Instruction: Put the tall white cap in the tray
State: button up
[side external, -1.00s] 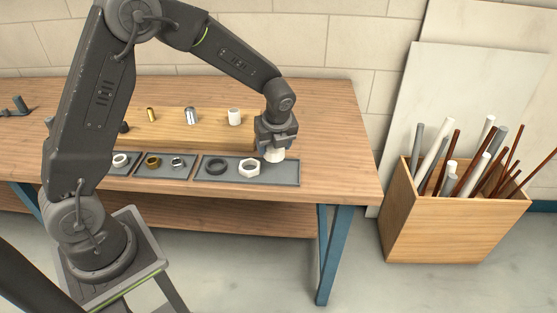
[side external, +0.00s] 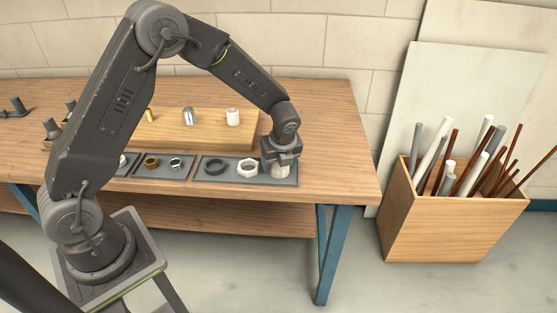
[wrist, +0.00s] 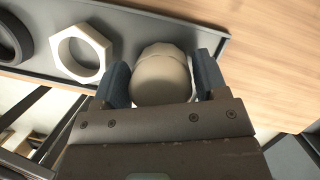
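My gripper (wrist: 160,82) is over the right end of the long grey tray (side external: 215,180), pointing down. Its two fingers sit on either side of a tall white cap (wrist: 160,78) and appear shut on it. The cap's lower part also shows below the gripper in the side view (side external: 280,171). The cap looks upright, low at the tray's right end; I cannot tell whether it touches the tray floor. The wrist view shows the tray's edge (wrist: 215,37) just past the cap.
The same tray holds a white hex nut (side external: 247,168) beside the cap and a black ring (side external: 215,166) farther left. A smaller tray holds a brass nut (side external: 151,162) and a metal nut (side external: 176,163). A wooden block (side external: 210,137) behind carries a white cylinder (side external: 233,117) and metal fittings.

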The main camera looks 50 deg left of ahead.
jog(key=o, duration=0.3)
jog(key=s+d+r+n+t, duration=0.1)
jog(key=s+d+r+n, duration=0.15)
jog(key=r, duration=0.65)
jog(key=s+d+r+n, duration=0.15)
jog(key=s+r, duration=0.25)
jog(key=r, duration=0.5)
jog(key=s+r+n+t+h, duration=0.1)
jog(key=s+n, duration=0.5)
jog(key=s+r+n+t+h, duration=0.1)
jog(key=s+r+n, duration=0.1)
jog(key=s+n, duration=0.4)
jog(key=s+d+r+n+t+h, duration=0.1)
jog(key=s+r+n, duration=0.1)
jog(key=s+n, duration=0.4)
jog(key=shift+s+d+r, duration=0.1)
jog(key=shift+s+r, duration=0.05)
jog(key=shift+s, duration=0.45)
